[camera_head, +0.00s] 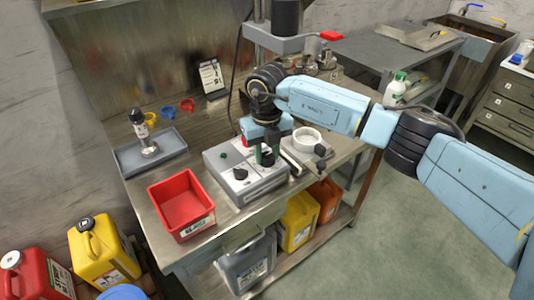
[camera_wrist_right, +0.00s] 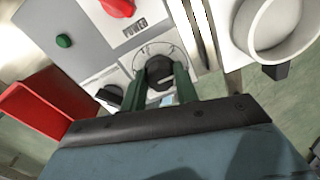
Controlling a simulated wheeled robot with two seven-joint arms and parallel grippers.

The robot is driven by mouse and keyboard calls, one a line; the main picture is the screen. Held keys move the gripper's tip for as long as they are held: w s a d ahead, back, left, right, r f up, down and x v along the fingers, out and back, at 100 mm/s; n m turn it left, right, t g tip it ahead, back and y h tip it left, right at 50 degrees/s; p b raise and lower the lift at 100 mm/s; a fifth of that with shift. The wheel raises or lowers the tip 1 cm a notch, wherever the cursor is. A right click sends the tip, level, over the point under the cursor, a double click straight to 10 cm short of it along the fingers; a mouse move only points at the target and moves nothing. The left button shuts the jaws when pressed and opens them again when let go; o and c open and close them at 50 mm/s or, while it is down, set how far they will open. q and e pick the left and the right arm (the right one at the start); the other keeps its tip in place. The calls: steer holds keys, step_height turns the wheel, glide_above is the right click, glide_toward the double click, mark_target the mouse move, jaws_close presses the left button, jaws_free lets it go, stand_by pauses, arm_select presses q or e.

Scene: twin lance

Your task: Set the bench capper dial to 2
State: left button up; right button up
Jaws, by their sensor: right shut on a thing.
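The bench capper (camera_head: 238,188) is a grey box on the steel bench. Its dial (camera_wrist_right: 159,70) is a dark round knob on a pale marked plate in the right wrist view. It also shows as a dark knob (camera_head: 267,160) in the head view. My right gripper (camera_head: 266,153) points down over it, with its green fingers on either side of the knob, shut on it. The scale numbers are too small to read, so I cannot tell the setting. My left gripper is not in view.
A second black knob (camera_head: 240,174) sits left of the dial. A red POWER switch (camera_wrist_right: 118,6) and a green button (camera_wrist_right: 64,41) are on the panel. A white round dish (camera_head: 307,139) stands right of the box. A red bin (camera_head: 168,191) and grey tray (camera_head: 128,158) are left.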

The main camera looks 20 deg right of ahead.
steer(key=n, duration=0.2)
steer(key=shift+n+b, duration=0.4)
steer(key=shift+n, duration=0.7)
steer(key=shift+n+b, duration=0.5)
steer(key=shift+n, duration=0.6)
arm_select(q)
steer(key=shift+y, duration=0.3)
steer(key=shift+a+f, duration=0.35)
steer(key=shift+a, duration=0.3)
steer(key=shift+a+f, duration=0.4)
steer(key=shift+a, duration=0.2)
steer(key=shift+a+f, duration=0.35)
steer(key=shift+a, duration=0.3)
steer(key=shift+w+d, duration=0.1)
arm_select(e)
steer(key=o, duration=1)
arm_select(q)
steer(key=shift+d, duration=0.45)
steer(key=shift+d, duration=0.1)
